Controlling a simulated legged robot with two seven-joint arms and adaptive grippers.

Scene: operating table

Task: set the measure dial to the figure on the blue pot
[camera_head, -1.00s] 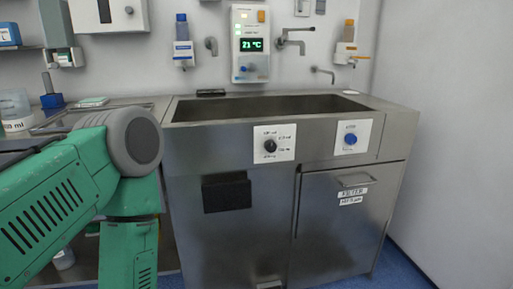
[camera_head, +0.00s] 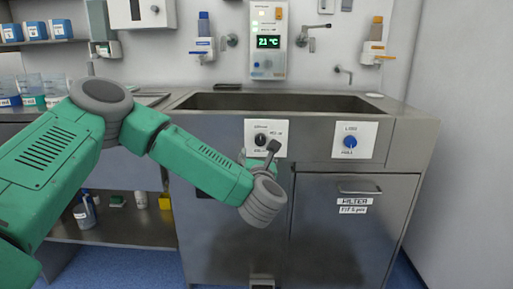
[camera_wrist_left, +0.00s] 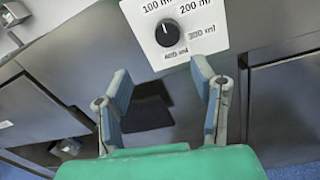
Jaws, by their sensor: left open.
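The measure dial (camera_head: 261,139) is a black round knob on a white plate on the sink front. In the left wrist view the dial (camera_wrist_left: 167,33) has 100, 200, 300 and 400 ml printed around it; I cannot read its pointer surely. My left gripper (camera_head: 272,150) is in front of the plate's lower right part. In the left wrist view the left gripper (camera_wrist_left: 163,82) is open and empty, its fingers apart below the dial. Small pots with coloured labels stand far left, one with a blue label (camera_head: 9,101); its figure is not legible. My right gripper is out of view.
A blue knob (camera_head: 350,141) sits on a second plate at right, above a cabinet door with a handle (camera_head: 360,190). The sink basin (camera_head: 290,102) is above. A display panel (camera_head: 268,42) reads 21 °C. Shelves with bottles are at left.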

